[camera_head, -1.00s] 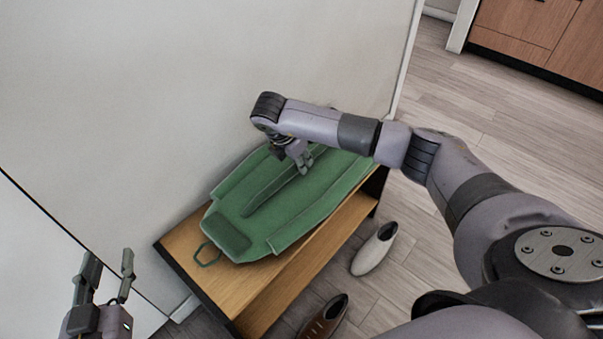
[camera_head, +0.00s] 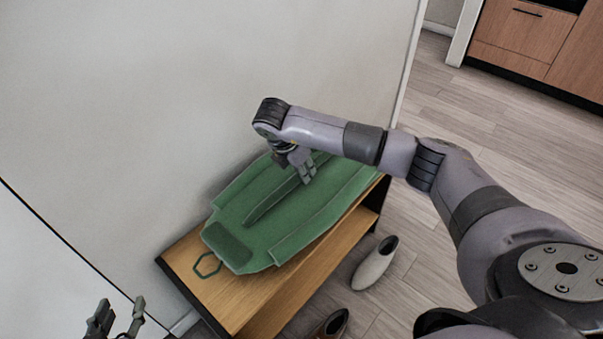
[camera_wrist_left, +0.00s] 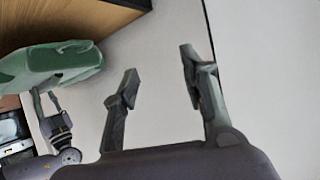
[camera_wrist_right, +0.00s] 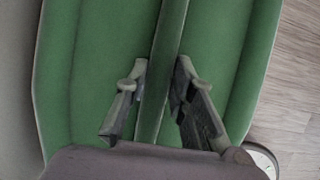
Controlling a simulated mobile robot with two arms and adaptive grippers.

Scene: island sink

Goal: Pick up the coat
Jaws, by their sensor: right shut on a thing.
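The green coat (camera_head: 297,216) lies spread over a wooden bench, with a raised ridge along its middle. It also shows at the left of the left wrist view (camera_wrist_left: 45,62). My right gripper (camera_head: 306,175) is at the ridge, and in the right wrist view its fingers (camera_wrist_right: 158,85) are shut on the ridge (camera_wrist_right: 160,95) from both sides. My left gripper (camera_head: 120,318) is at the bottom left of the head view, away from the coat. Its fingers (camera_wrist_left: 158,80) are spread with nothing between them.
The wooden bench (camera_head: 210,292) stands against a white wall (camera_head: 150,110). A white shoe (camera_head: 374,264) and a brown shoe (camera_head: 334,323) are on the floor at its right. Wooden cabinets (camera_head: 515,35) stand at the upper right. The floor between is clear.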

